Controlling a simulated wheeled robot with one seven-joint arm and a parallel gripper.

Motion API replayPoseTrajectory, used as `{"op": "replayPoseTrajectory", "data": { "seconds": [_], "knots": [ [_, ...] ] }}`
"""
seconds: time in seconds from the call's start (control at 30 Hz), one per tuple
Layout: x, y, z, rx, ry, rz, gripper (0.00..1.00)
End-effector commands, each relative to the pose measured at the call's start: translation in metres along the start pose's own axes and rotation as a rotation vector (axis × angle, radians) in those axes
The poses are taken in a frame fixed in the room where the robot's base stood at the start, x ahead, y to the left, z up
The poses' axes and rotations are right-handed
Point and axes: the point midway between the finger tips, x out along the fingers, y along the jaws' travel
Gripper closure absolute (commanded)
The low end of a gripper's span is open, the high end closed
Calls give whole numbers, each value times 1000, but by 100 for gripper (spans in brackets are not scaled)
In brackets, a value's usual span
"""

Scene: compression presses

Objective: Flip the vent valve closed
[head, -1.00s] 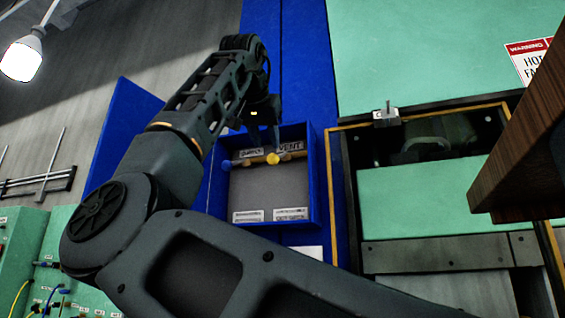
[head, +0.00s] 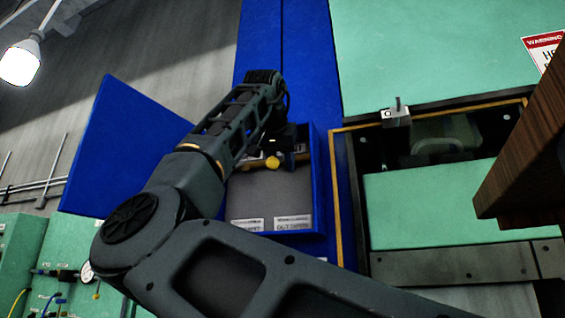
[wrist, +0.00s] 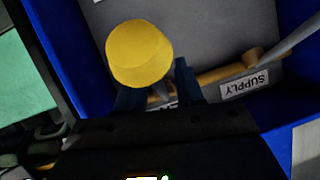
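The shallow blue box (head: 322,190) holds a brass-coloured pipe (wrist: 225,72) with a large yellow knob (head: 272,162). The knob also shows close up in the wrist view (wrist: 139,53). The SUPPLY label (wrist: 244,86) reads upside down there, with a pale lever (wrist: 292,38) beside it. My gripper (wrist: 158,90) is inside the box at the vent side, just by the yellow knob. Its two fingers look apart, with pipe and part of a label showing between them. The vent valve's handle is hidden by my gripper; I cannot tell whether they touch.
The box's blue door (head: 125,140) stands open at left. A green press (head: 440,205) with a yellow-edged frame is at right, and a brown wooden edge (head: 525,150) juts in there. White labels (head: 292,222) line the box's lower part.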

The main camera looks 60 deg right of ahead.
Motion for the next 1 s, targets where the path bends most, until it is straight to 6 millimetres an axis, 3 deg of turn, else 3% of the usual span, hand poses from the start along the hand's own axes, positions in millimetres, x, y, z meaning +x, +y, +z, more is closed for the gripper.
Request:
{"op": "replayPoseTrajectory", "data": {
  "seconds": [0.17,0.43,0.8,1.0],
  "knots": [
    [11,0,0,-1,1,0,63],
    [12,0,0,0,1,-1,64],
    [12,0,0,0,1,-1,99],
    [12,0,0,-1,1,-1,100]
  ]
}}
